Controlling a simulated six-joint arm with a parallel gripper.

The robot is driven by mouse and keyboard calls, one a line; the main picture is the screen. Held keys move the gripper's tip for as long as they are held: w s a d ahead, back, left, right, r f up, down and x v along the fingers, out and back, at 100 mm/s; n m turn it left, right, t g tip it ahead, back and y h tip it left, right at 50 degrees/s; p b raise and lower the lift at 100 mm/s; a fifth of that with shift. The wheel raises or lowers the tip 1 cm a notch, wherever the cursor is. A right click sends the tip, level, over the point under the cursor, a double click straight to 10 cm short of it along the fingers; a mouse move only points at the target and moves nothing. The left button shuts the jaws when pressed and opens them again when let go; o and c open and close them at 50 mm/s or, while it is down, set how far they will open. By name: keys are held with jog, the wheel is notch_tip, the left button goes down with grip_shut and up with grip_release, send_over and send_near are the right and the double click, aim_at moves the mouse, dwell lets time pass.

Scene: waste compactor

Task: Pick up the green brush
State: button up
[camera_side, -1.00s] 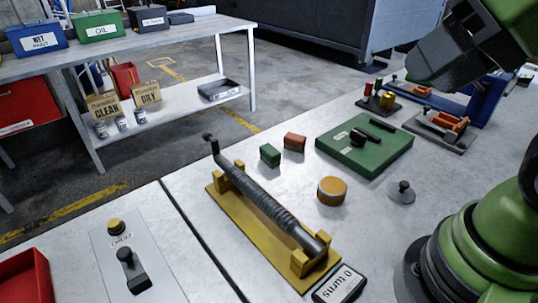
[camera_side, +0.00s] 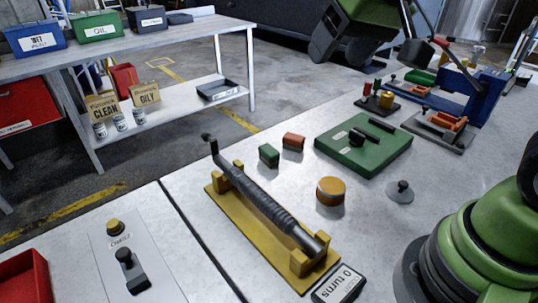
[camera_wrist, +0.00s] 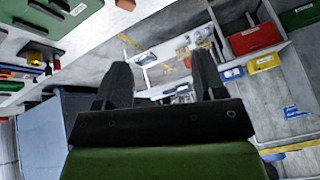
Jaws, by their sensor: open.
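A small green block (camera_side: 269,155), the likeliest green brush, lies on the light worktop in the side view, beside a similar red-brown block (camera_side: 293,141). I cannot make out bristles on it. My gripper (camera_side: 328,40) is at the top of the side view, high above the worktop and well away from the green block. In the wrist view, the two dark fingers of my gripper (camera_wrist: 160,75) stand apart with nothing between them. I cannot pick out the green block for sure in the wrist view.
A crank on a yellow base (camera_side: 222,205), an orange round piece (camera_side: 330,190) and a green plate (camera_side: 340,151) with black handles surround the green block. A grey knob (camera_side: 401,191) and a blue device (camera_side: 487,98) are farther right.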

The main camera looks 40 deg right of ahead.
jog(key=n+g, duration=0.1)
send_near(268, 148)
jog(key=shift+n+h, duration=0.5)
jog(key=shift+n, duration=0.1)
jog(key=x, duration=0.3)
jog(key=a+x, duration=0.1)
jog(key=x, duration=0.1)
jog(key=shift+w+r, duration=0.1)
jog(key=shift+w, duration=0.2)
jog(key=shift+s+x, duration=0.2)
jog(key=shift+x, duration=1.2)
jog(key=shift+s+x, duration=0.2)
jog(key=shift+x, duration=1.2)
jog(key=c, duration=1)
jog(key=shift+c, duration=0.2)
